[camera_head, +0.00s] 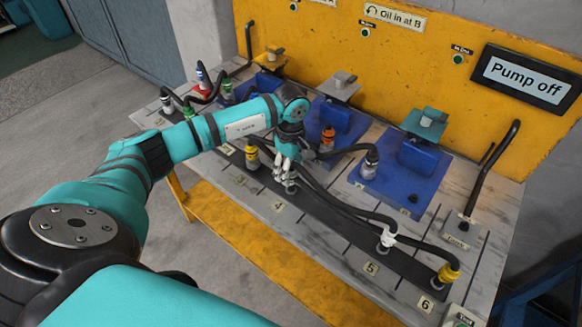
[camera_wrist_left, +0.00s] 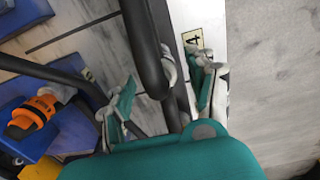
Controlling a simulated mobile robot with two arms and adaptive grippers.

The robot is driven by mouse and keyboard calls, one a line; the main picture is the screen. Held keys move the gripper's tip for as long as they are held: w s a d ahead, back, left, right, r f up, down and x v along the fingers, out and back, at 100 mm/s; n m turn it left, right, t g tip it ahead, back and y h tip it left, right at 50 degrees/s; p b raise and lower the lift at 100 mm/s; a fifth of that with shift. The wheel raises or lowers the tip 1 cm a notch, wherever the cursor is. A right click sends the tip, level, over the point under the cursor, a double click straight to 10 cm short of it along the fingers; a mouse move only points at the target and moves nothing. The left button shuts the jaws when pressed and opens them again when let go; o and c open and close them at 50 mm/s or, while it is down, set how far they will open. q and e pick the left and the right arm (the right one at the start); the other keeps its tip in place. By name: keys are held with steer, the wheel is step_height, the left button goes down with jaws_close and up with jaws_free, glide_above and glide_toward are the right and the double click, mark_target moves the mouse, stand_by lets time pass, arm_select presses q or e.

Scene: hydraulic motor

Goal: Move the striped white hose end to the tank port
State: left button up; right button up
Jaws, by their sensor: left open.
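My left gripper (camera_head: 285,178) is open and low over the position marked 4 on the black strip. In the left wrist view its fingers (camera_wrist_left: 165,92) stand apart, with a black hose and a whitish hose end (camera_wrist_left: 170,68) between them. Whether they touch it, and whether it is striped, I cannot tell. Another white hose end (camera_head: 387,238) stands near label 5, and a grey-white one (camera_head: 371,160) is on a blue plate. The tank port (camera_head: 458,224) appears to be the fitting at the right, beside a bent black pipe. My right gripper is out of view.
A yellow hose end (camera_head: 447,273) stands near label 6; another yellow one (camera_head: 253,158) is left of my gripper. An orange hose end (camera_head: 327,140) sits behind it. Black hoses cross the bench between 4 and 6. A screen (camera_head: 526,83) reads "Pump off".

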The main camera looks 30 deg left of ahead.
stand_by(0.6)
arm_select(q)
jaws_close()
stand_by(0.4)
steer(key=shift+r, duration=0.2)
